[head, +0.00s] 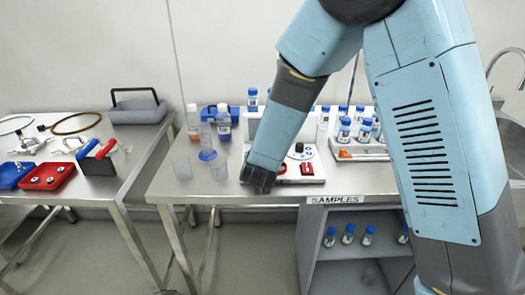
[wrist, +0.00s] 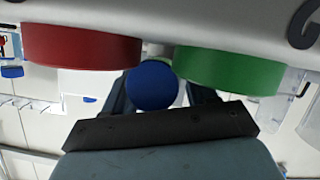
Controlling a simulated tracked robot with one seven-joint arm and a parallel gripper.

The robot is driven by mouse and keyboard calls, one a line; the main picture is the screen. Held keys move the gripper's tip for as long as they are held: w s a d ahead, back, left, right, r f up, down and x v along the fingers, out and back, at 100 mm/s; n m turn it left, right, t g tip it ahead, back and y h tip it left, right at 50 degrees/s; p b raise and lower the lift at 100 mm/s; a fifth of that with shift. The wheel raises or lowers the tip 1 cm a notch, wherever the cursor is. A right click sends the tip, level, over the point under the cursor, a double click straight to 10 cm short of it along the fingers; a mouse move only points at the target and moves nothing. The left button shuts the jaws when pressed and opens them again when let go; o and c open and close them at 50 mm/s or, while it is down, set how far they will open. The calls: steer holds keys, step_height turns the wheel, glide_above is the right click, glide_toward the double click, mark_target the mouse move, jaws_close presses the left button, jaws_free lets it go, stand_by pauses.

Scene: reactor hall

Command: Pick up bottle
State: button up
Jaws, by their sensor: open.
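My gripper (head: 258,180) is low over the front left of a white apparatus (head: 305,165) on the middle steel table. In the wrist view my gripper (wrist: 160,98) is open, with its dark fingers on either side of a round blue cap (wrist: 152,86). I cannot tell whether the fingers touch it, and the bottle's body is hidden. In the head view my arm hides this spot. Several blue-capped bottles (head: 345,130) stand at the right of the table, and more bottles (head: 348,234) stand on the shelf below.
A red disc (wrist: 80,47) and a green disc (wrist: 228,72) flank the blue cap. A left table (head: 135,165) carries tools and red and blue trays.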

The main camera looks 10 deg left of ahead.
steer(key=shift+w+a+f, duration=0.1)
steer(key=shift+w, duration=0.2)
steer(key=c, duration=0.9)
